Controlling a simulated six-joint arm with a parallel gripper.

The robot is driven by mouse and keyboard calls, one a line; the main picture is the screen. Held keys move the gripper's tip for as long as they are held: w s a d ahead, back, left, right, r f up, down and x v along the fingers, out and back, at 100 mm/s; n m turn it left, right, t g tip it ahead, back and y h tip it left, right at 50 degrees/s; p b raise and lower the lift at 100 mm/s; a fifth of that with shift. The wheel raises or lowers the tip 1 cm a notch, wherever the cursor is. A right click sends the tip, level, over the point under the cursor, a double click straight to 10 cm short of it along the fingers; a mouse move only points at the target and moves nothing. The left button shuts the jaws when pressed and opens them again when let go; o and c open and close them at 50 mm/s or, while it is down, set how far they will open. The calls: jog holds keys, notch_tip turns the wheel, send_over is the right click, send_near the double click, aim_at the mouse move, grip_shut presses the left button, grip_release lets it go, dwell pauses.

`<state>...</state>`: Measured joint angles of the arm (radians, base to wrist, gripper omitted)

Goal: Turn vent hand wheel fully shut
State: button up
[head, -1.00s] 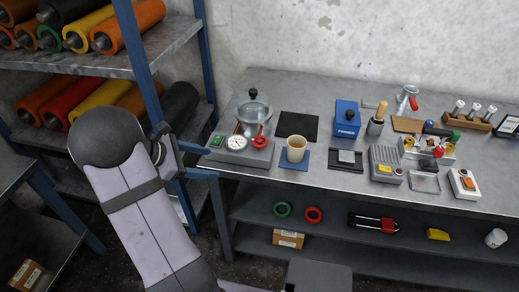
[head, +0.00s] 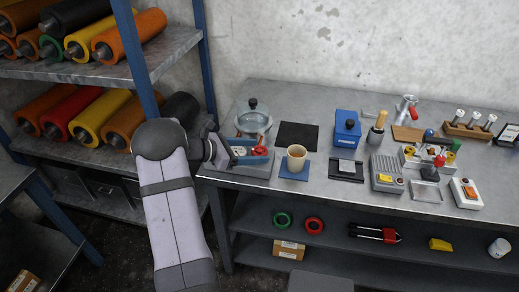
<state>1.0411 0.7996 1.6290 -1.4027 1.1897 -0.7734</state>
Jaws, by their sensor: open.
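The red vent hand wheel (head: 260,151) sits on the front of a low grey-blue unit (head: 250,168) at the left end of the bench. A small white gauge is beside the wheel, mostly hidden now. A glass pot (head: 252,121) with a black knob stands at the back of the unit. My gripper (head: 234,157) is open, just left of the wheel and in front of the unit. It covers the green part and much of the gauge. I cannot tell whether a fingertip touches the wheel.
A cup of brown liquid (head: 295,158) on a blue mat stands close right of the wheel. A black mat (head: 297,136) lies behind it. A blue box (head: 347,129) and several small devices fill the right. A shelf rack (head: 110,70) with rollers stands at the left.

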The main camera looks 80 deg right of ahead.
jog(key=shift+x, duration=1.15)
jog(key=shift+c, duration=0.5)
jog(key=c, duration=0.9)
jog(key=shift+c, duration=0.2)
jog(key=shift+m+y, duration=0.3)
jog(key=shift+f+m+g+y, duration=0.1)
jog(key=shift+m+g+y, duration=0.7)
jog(key=shift+m+y, duration=0.45)
jog(key=shift+m+g+y+b, duration=0.3)
jog(key=shift+m+y+b, duration=0.25)
jog(key=shift+m+y, duration=0.35)
jog(key=shift+m+y+b, duration=0.3)
jog(key=shift+m+y, duration=0.25)
jog(key=shift+y, duration=0.3)
